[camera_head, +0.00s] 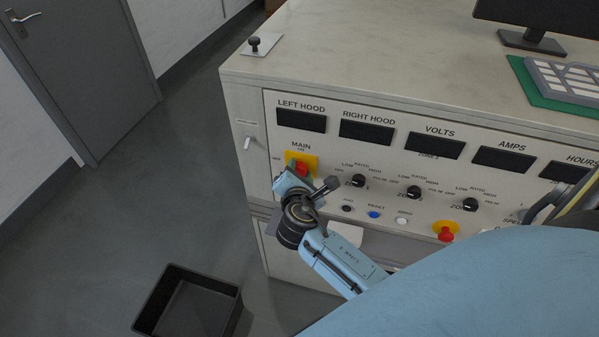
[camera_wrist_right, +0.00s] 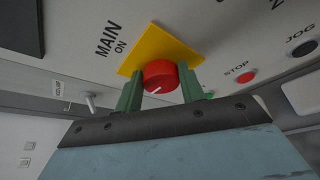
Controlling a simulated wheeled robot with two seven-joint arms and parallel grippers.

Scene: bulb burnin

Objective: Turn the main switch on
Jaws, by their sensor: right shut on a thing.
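The main switch is a red knob (camera_head: 299,168) on a yellow plate (camera_head: 311,160), below the MAIN label at the left of the control panel. My right gripper (camera_head: 300,172) is at this knob. In the right wrist view its two green fingers (camera_wrist_right: 160,86) stand on either side of the red knob (camera_wrist_right: 160,76) and are shut on it. A short white mark on the knob points to the lower left of that view. The ON label (camera_wrist_right: 121,46) is beside the yellow plate (camera_wrist_right: 157,45). My left gripper does not show.
Selector knobs (camera_head: 358,181), small push buttons (camera_head: 374,214) and a red button on a yellow base (camera_head: 446,234) lie to the right on the panel. A black bin (camera_head: 188,302) stands on the floor.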

